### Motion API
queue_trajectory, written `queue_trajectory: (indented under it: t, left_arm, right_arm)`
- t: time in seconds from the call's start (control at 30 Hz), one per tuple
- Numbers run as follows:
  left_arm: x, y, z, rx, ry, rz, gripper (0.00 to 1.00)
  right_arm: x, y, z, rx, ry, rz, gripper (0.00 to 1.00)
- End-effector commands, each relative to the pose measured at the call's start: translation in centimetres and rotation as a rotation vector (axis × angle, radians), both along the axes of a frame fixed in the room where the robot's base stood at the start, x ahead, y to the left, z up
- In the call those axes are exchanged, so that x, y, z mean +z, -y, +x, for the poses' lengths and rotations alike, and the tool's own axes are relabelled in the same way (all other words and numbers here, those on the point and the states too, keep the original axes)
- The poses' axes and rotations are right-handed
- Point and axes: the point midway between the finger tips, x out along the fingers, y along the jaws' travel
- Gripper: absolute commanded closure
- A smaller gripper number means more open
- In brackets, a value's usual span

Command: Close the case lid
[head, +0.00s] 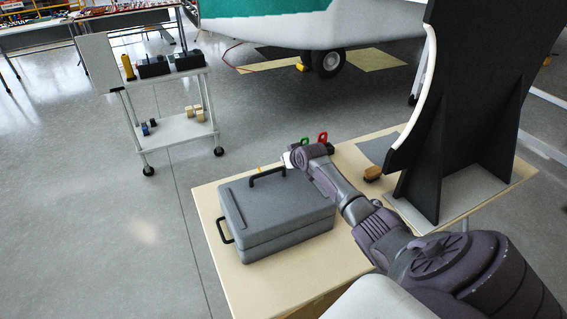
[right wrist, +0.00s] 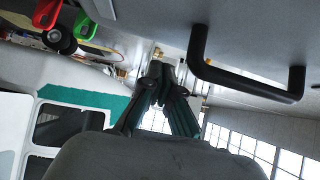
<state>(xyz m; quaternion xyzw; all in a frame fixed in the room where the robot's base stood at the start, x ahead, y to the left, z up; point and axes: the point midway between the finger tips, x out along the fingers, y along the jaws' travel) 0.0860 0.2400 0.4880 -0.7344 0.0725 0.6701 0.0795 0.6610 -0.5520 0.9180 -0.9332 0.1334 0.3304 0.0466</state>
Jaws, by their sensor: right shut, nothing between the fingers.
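The grey case (head: 275,215) sits on the light wooden table, with a black handle (head: 225,231) on its left side and another (head: 267,176) at its far top edge. Its lid (head: 272,200) lies flat over the base, with a seam showing along the near side; I see no open gap. My right gripper (right wrist: 160,78) is shut and empty, beyond the case's far right corner; my wrist mostly hides it in the head view. In the right wrist view a black handle (right wrist: 248,83) hangs beside it from a grey case surface. My left gripper is not in view.
Red (head: 322,137) and green (head: 305,142) items stand behind my right wrist. A brown block (head: 372,173) and a tall dark panel (head: 455,110) stand on the table's right part. A white cart (head: 170,130) stands at the left, across clear floor.

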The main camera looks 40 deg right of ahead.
Motion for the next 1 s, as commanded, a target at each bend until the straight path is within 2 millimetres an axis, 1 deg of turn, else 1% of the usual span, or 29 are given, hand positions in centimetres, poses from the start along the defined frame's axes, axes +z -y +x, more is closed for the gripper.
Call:
queue_trajectory:
  t: [0.03,0.1,0.3,0.87,1.0]
  left_arm:
    - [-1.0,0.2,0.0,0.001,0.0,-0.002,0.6]
    - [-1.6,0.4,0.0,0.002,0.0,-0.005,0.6]
    - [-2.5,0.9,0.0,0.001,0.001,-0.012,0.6]
    - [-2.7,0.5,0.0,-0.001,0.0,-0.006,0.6]
    - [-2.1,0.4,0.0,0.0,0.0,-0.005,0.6]
  right_arm:
    - [-1.1,0.2,0.3,-0.001,-0.011,0.004,1.0]
    - [-1.7,0.2,0.5,0.001,-0.008,0.003,1.0]
    - [-2.8,0.3,0.9,0.002,-0.006,0.002,1.0]
    - [-3.3,0.1,0.9,0.004,-0.011,0.004,1.0]
    - [-2.8,0.1,0.9,0.004,-0.011,0.004,1.0]
